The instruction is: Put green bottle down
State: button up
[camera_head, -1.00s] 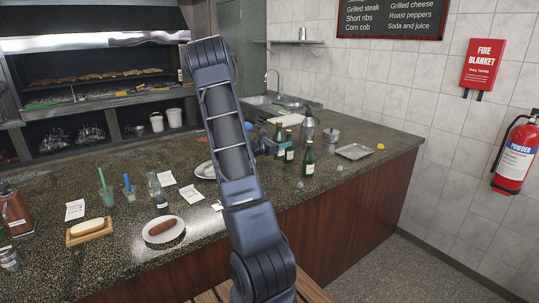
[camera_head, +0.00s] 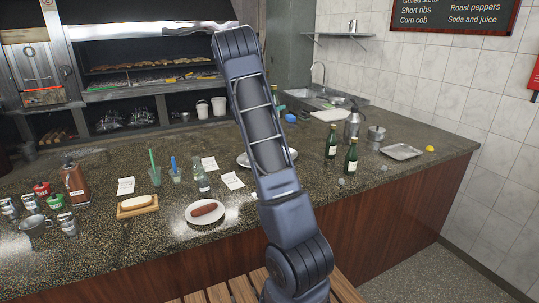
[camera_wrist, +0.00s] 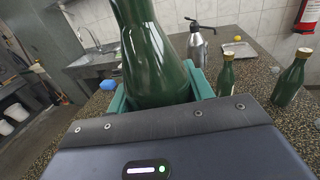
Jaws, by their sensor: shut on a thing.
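A green bottle (camera_wrist: 150,50) stands large in the wrist view, close to the camera, with its top out of frame. The teal fingers of my gripper (camera_wrist: 160,97) are shut around its lower body. Its base is hidden, so I cannot tell whether it touches the counter. Two other green bottles, one farther back (camera_head: 331,143) and one nearer the edge (camera_head: 351,157), stand upright on the counter (camera_head: 330,196). They also show to the right of the held bottle in the wrist view (camera_wrist: 226,76) (camera_wrist: 291,80).
A steel pot (camera_head: 375,137), a metal tray (camera_head: 402,151) and a yellow lemon (camera_head: 430,149) lie right of the bottles. A plate with a sausage (camera_head: 205,221), a clear bottle (camera_head: 202,181) and paper slips (camera_head: 231,181) are left of my arm. The front right counter is mostly clear.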

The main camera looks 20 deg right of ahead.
notch_tip(320, 180, down, 20)
jog(key=shift+r, duration=0.15)
dwell(0.6)
jog(key=o, duration=1.3)
